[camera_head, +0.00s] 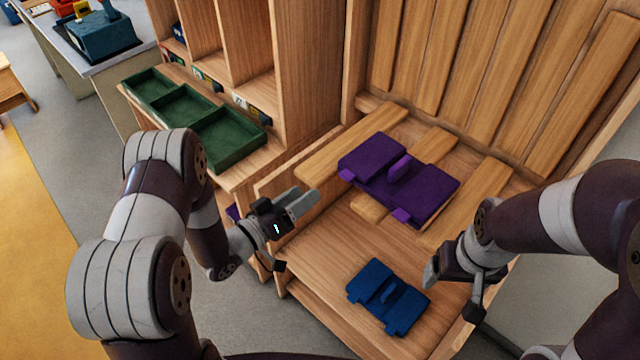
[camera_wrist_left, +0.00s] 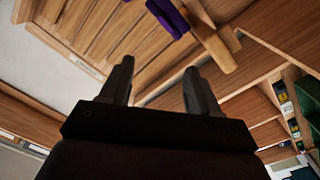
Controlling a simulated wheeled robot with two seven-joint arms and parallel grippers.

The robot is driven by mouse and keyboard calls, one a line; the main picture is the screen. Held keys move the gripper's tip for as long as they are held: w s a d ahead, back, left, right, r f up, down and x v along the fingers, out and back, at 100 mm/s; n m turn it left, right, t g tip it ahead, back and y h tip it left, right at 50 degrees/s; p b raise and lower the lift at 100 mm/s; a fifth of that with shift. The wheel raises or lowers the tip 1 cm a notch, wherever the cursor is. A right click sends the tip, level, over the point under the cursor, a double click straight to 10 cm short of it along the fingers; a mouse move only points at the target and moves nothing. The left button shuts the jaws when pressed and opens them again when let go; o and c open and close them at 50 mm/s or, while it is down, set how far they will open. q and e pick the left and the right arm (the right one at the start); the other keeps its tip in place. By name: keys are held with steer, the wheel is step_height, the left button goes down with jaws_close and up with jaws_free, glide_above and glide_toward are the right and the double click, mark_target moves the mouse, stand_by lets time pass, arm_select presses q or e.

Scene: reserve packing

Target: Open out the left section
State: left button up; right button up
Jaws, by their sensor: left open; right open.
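A purple piece (camera_head: 385,178) with an upright tab in its middle and small lugs on its edges lies on wooden slats in the wooden bay. A smaller blue piece (camera_head: 388,298) of similar shape lies flat on the bay's front board (camera_head: 335,248). I cannot tell which part is the left section. My left gripper (camera_head: 303,203) is open and empty, left of and apart from the purple piece; its fingers also show in the left wrist view (camera_wrist_left: 160,82), with the purple piece (camera_wrist_left: 170,16) beyond them. My right gripper (camera_head: 436,268) is open, right of the blue piece.
A slatted wooden back (camera_head: 465,60) rises behind the bay. A wooden shelf unit (camera_head: 310,70) stands to the left, with a green compartmented tray (camera_head: 228,140) on its ledge. A grey table with a blue box (camera_head: 100,38) is at the far left. Bare board lies between the purple and blue pieces.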

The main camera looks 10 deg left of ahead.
arm_select(q)
steer(key=shift+v, duration=0.95)
